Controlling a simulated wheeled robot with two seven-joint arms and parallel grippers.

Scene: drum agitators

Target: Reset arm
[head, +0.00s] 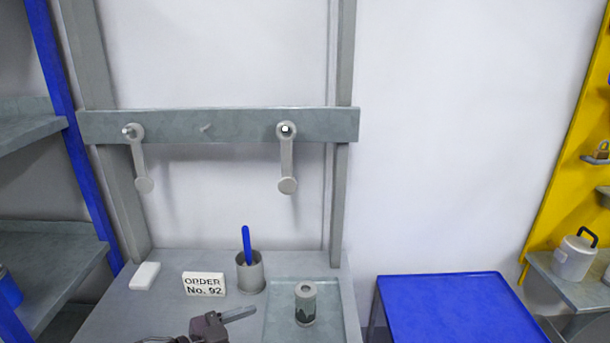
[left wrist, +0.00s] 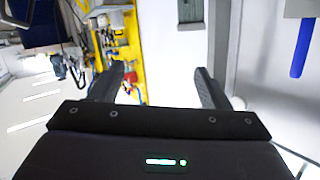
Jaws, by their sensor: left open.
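My left gripper (left wrist: 160,82) is open in the left wrist view, with its two black fingers apart and nothing between them. In the head view a dark part of my left arm's end (head: 208,326) shows at the bottom edge, low over the front of the grey bench (head: 120,310); its fingertips are only partly in view. It is left of a grey tray (head: 345,312) holding an upright cylinder (head: 305,304). My right gripper is in neither view.
A grey cup (head: 250,273) with a blue stick (head: 246,243), a sign (head: 204,284) reading "ORDER No. 92" and a white block (head: 144,276) stand behind my gripper. Two cranks hang on a rail (head: 230,126). A blue table (head: 450,305) is at right.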

